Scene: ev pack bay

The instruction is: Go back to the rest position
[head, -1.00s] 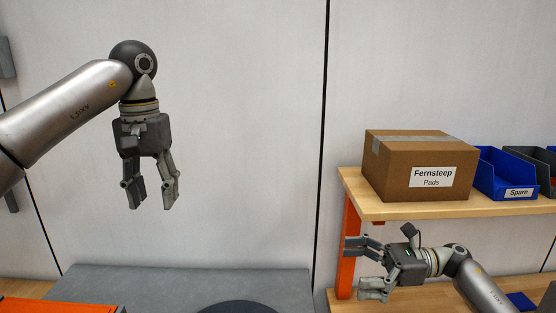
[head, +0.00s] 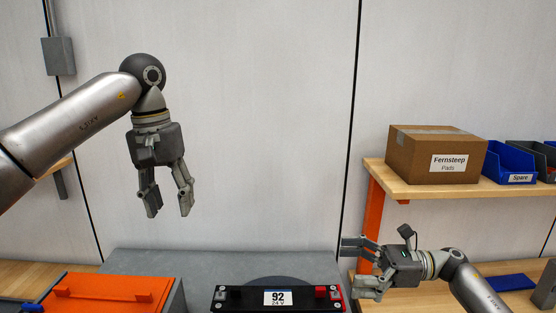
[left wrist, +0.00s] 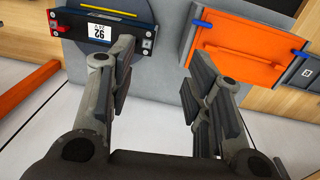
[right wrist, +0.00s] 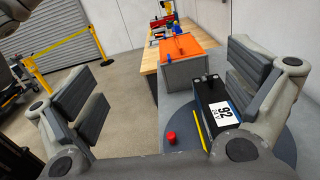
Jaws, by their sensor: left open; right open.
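My left gripper (head: 167,206) hangs pointing down in the head view, left of centre, open with nothing between its fingers. My right gripper (head: 362,266) points left in front of the shelf, also open and empty. A black battery module (head: 245,298) labelled 92 lies at the bottom of the head view, on a dark round plate (head: 272,281) on the grey bench. The module also shows in the left wrist view (left wrist: 75,35) and in the right wrist view (right wrist: 207,92). Both grippers are apart from it.
An orange lidded box (head: 105,288) stands left of the module. An orange-posted wooden shelf (head: 420,190) at right bears a Fernsteep Pads carton (head: 410,160) and a blue Spare bin (head: 508,165). A red cap (right wrist: 171,138) and a yellow strip (right wrist: 199,128) lie near the module.

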